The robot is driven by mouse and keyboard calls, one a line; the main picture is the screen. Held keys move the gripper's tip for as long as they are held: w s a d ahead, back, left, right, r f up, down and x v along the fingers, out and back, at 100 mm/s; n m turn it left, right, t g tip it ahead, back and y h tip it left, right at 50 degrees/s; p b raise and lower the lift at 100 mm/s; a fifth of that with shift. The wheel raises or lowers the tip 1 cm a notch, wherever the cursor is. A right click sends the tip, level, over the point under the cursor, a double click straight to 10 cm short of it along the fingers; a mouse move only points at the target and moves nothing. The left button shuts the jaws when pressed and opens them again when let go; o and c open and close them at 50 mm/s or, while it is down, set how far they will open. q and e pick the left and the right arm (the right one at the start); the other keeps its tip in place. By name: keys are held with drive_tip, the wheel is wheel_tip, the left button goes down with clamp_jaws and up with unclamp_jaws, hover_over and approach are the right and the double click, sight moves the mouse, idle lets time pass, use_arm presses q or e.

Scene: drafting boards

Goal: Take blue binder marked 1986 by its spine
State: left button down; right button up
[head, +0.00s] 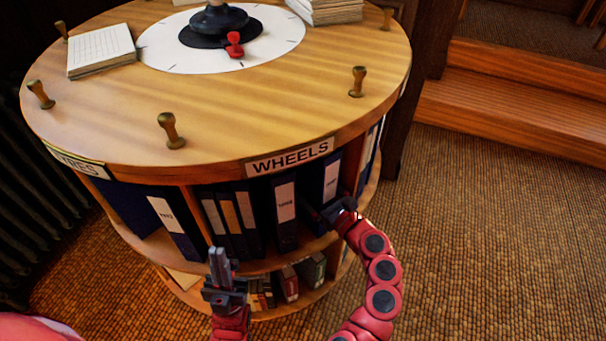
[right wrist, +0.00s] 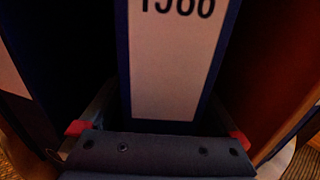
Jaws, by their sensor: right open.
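The blue binder marked 1986 (head: 331,178) stands upright on the shelf under the WHEELS sign, its white spine label facing out. In the right wrist view its spine (right wrist: 178,65) fills the middle and reads 1986. My right gripper (head: 328,212) is at the lower part of this spine. Its red-tipped fingers (right wrist: 157,133) are open, one on each side of the spine, with gaps that look clear. My left gripper (head: 220,258) points up in front of the shelf, apart from the binders, with its fingers together and nothing seen between them.
Another dark blue binder (head: 285,210) stands just left, with several more further along. The round wooden top (head: 270,110) overhangs the shelf and carries brass knobs (head: 171,131). Books (head: 288,284) fill the lower shelf. Carpet (head: 480,240) is clear at right.

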clamp_jaws()
idle(0.4)
drive_tip(key=shift+r, duration=0.1)
